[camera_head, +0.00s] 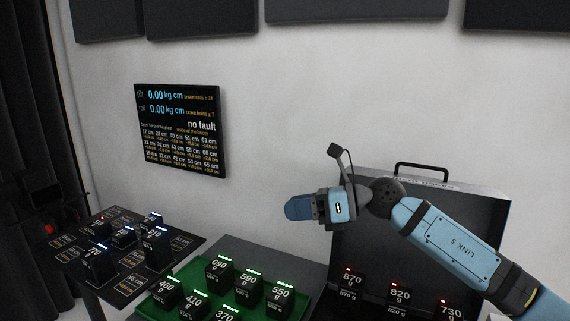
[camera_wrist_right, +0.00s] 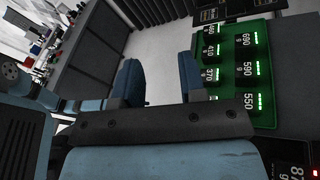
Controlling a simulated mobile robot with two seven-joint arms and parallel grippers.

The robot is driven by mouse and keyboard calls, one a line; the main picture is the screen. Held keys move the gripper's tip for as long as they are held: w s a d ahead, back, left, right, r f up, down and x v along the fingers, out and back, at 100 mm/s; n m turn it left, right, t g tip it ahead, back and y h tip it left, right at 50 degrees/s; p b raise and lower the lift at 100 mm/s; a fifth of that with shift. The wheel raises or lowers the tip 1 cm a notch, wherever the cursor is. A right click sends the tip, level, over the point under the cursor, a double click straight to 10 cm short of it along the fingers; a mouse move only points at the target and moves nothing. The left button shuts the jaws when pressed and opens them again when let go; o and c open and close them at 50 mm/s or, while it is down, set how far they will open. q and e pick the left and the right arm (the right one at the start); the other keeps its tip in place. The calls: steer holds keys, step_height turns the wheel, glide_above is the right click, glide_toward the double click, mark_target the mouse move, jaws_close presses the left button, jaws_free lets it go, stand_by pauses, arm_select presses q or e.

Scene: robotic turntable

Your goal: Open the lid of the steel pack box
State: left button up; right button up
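The steel pack box stands at the right in the head view. Its dark lid (camera_head: 368,245) stands raised and upright near the wall, with a black handle (camera_head: 422,168) on its top edge. My right arm crosses in front of the lid and hides part of it. My right gripper (camera_head: 298,207) is left of the lid's upper left part, apart from it, pointing left. In the right wrist view its two blue fingers (camera_wrist_right: 160,78) are spread with nothing between them. My left gripper is in neither view.
Black weights marked 870 (camera_head: 351,283), 820 (camera_head: 399,292) and 730 stand in front of the lid. A green tray (camera_head: 255,255) holds several weights. A dark board (camera_head: 120,285) with more weights is at the left. A display panel (camera_head: 180,130) reads "no fault".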

steer(key=s+d+f+n+t+h, duration=0.5)
steer(key=d+f+n+t+h, duration=0.3)
steer(key=n, duration=0.8)
steer(key=s+d+f+n+t+h, duration=0.6)
steer(key=d+f+n, duration=0.35)
steer(key=n, duration=0.65)
steer(key=s+d+f+m+g, duration=0.2)
steer(key=s+f+g, duration=0.25)
steer(key=s, duration=0.45)
steer(key=s+d+f+m+g+h, duration=0.1)
steer(key=s+d+f+m+g, duration=0.2)
steer(key=s+f, duration=0.4)
steer(key=s+d+f+m+g, duration=0.15)
steer(key=s+f+g, duration=0.35)
steer(key=s, duration=0.5)
steer(key=w+a+f+t+y+p, duration=0.2)
steer(key=w+a+f+t+p, duration=0.3)
steer(key=w+a+f+t, duration=0.1)
steer(key=shift+a+f+n+t+y, duration=0.35)
steer(key=shift+a+f+t, duration=0.15)
steer(key=shift+f+t, duration=0.3)
